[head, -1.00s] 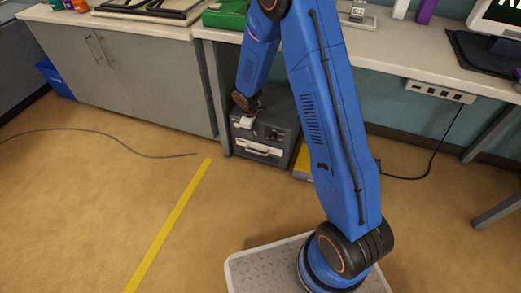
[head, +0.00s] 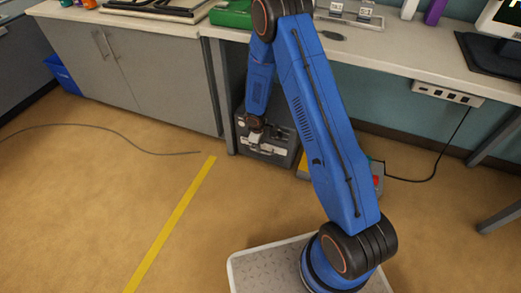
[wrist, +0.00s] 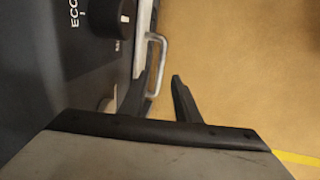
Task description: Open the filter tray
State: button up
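The filter tray's unit is a dark grey box (head: 289,151) on the floor under the bench, with its front facing the room. In the wrist view its dark front (wrist: 50,75) carries a black knob (wrist: 105,17) and part of the word "ECO". A silver bar handle (wrist: 162,52) stands out from the front. My gripper (wrist: 163,82) is open at the handle's near end, one finger on the box side and one on the floor side. I cannot tell whether a finger touches it. In the head view my gripper (head: 262,138) covers part of the box front.
The bench leg (head: 219,95) and grey cabinet (head: 150,75) stand left of the box. A yellow and grey item with a red part (head: 376,181) lies partly behind my arm. A cable (head: 100,131) and yellow line (head: 175,220) lie on otherwise open floor.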

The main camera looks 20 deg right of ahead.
jog(key=shift+w+d+f, duration=0.1)
jog(key=shift+w+f, duration=0.05)
jog(key=shift+f, duration=0.7)
jog(key=shift+w+d+f, duration=0.1)
jog(key=shift+f, duration=0.7)
jog(key=shift+w+d+f, duration=0.1)
jog(key=shift+w+f, duration=0.05)
jog(key=shift+f, duration=0.7)
jog(key=shift+c, duration=0.2)
grip_shut()
